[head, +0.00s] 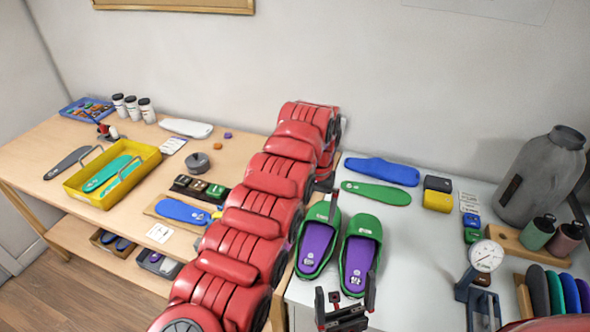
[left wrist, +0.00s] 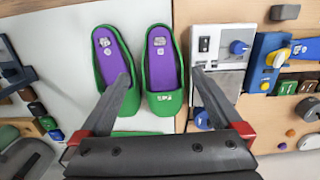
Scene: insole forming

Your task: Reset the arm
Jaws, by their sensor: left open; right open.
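My left gripper (head: 315,214) is partly hidden behind my red left arm in the head view. It hangs near the far ends of two green slippers, the left slipper (head: 305,268) and the right slipper (head: 347,283), each with a purple insole inside. In the left wrist view my left gripper (left wrist: 160,78) has its fingers spread and nothing between them, with the slippers (left wrist: 112,103) in view beyond. My right gripper (head: 345,293) is open and empty in the head view, at the near ends of the slippers.
A white table (head: 420,270) holds a blue insole (head: 382,171), a green insole (head: 376,193), a dial gauge (head: 487,256) and a grey canister (head: 540,180). A yellow tray (head: 100,198) stands on the wooden table at left. A boxy machine (left wrist: 222,45) shows beside the slippers in the left wrist view.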

